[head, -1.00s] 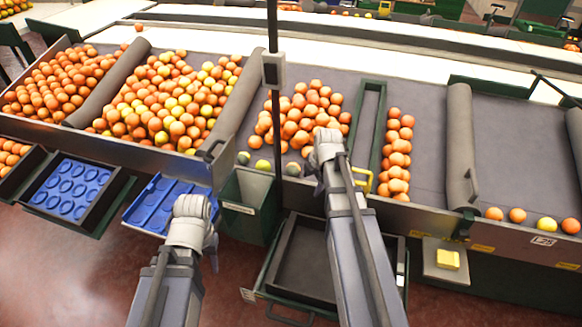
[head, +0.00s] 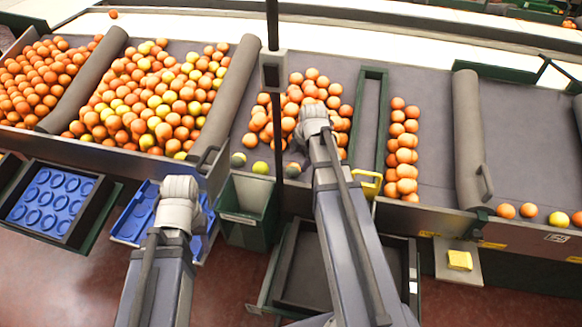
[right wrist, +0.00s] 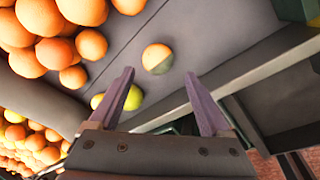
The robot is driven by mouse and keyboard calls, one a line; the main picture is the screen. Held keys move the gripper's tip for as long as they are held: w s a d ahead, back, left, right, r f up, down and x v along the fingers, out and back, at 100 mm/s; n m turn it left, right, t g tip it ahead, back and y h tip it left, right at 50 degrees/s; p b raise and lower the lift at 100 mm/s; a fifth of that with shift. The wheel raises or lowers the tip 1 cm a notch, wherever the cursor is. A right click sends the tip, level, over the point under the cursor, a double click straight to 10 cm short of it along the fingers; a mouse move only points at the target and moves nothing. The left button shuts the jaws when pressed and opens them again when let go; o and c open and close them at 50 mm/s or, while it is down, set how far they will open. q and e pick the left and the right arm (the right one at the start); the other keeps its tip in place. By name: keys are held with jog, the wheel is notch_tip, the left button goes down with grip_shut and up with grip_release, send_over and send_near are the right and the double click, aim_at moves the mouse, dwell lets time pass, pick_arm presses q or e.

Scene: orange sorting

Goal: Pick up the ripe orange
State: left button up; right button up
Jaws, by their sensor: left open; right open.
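Ripe oranges lie in a pile (head: 300,90) on the grey bench section beyond my right arm. The right wrist view shows part of an orange pile (right wrist: 45,35) at upper left. My right gripper (right wrist: 160,75) is open and empty there. An orange with a grey-green patch (right wrist: 157,58) lies apart, just beyond the gap between its fingers. A yellow-green fruit (right wrist: 133,97) shows partly behind the left finger.
A green bin (head: 250,190) hangs at the bench's front edge. A dark post (head: 273,120) stands before the pile. A green-framed divider (head: 368,125) separates the pile from a column of oranges (head: 402,150). Grey rollers (head: 465,140) cross the bench; its right section is mostly clear.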

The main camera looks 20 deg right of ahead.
aim_at(294, 167)
jog(key=shift+f+b, duration=0.5)
jog(key=shift+b+x, duration=0.75)
jog(key=shift+x, duration=0.1)
jog(key=shift+w+f, duration=0.1)
jog(key=shift+w, duration=0.05)
jog(key=b+x, duration=0.5)
jog(key=shift+w+a, duration=0.15)
jog(key=shift+a, duration=0.1)
jog(key=c, duration=1.2)
jog(key=shift+r, duration=0.2)
